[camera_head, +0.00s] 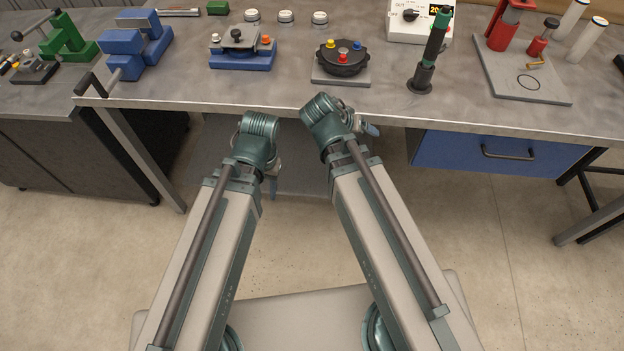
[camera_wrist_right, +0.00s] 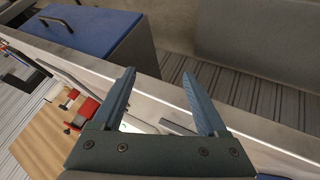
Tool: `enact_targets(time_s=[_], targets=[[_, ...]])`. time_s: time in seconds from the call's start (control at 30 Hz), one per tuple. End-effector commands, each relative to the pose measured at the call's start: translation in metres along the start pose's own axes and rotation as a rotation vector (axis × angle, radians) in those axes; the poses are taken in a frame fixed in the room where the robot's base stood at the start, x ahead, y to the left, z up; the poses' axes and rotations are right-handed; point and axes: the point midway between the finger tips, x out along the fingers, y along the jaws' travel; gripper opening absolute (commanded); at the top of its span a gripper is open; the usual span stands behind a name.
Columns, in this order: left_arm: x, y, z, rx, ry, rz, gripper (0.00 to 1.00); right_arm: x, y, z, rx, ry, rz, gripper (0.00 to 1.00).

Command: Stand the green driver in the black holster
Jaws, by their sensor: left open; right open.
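The green driver (camera_head: 437,38), with dark parts on its body, stands upright and slightly tilted at the back right of the bench. Its lower end is in the black holster (camera_head: 422,80), which has a round base on the bench top. My left gripper (camera_head: 273,187) hangs below the bench's front edge, mostly hidden by its own wrist; it is open. My right gripper (camera_head: 371,130) is at the front edge, left of and nearer than the holster. In the right wrist view its two fingers (camera_wrist_right: 159,73) are apart with nothing between them.
The grey bench (camera_head: 290,98) carries a black round fixture (camera_head: 342,62), a blue fixture (camera_head: 240,60), blue and green clamps, white round buttons and a white meter box (camera_head: 405,18). A grey plate (camera_head: 510,80) with red tools lies right. A blue drawer (camera_head: 500,160) is below.

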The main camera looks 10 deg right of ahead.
Motion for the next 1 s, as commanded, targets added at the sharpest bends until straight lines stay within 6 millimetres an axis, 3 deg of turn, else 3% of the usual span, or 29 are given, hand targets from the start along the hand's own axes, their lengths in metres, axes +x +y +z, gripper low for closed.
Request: enact_targets(time_s=[0.03, 0.13, 0.2, 0.33, 0.5, 0.77, 1.0], targets=[[0.0, 0.0, 0.0, 0.0, 0.0, 0.0, 0.5, -0.01, -0.021, 0.028, -0.11, -0.089, -0.072, 0.76], [0.0, 0.0, 0.0, 0.0, 0.0, 0.0, 0.5, -0.032, -0.055, 0.076, -0.33, -0.241, -0.224, 0.76], [0.0, 0.0, 0.0, 0.0, 0.0, 0.0, 0.5, -0.048, -0.071, 0.102, -0.457, -0.314, -0.321, 0.76], [0.0, 0.0, 0.0, 0.0, 0.0, 0.0, 0.5, -0.071, -0.089, 0.133, -0.616, -0.39, -0.451, 0.76], [0.0, 0.0, 0.0, 0.0, 0.0, 0.0, 0.5, -0.081, -0.095, 0.145, -0.683, -0.418, -0.509, 0.76], [-0.002, 0.0, 0.0, 0.0, 0.0, 0.0, 0.5, -0.082, -0.094, 0.143, -0.682, -0.417, -0.509, 0.76], [-0.031, -0.003, 0.002, 0.0, 0.0, 0.0, 0.5, -0.104, -0.083, 0.128, -0.68, -0.416, -0.508, 0.76]])
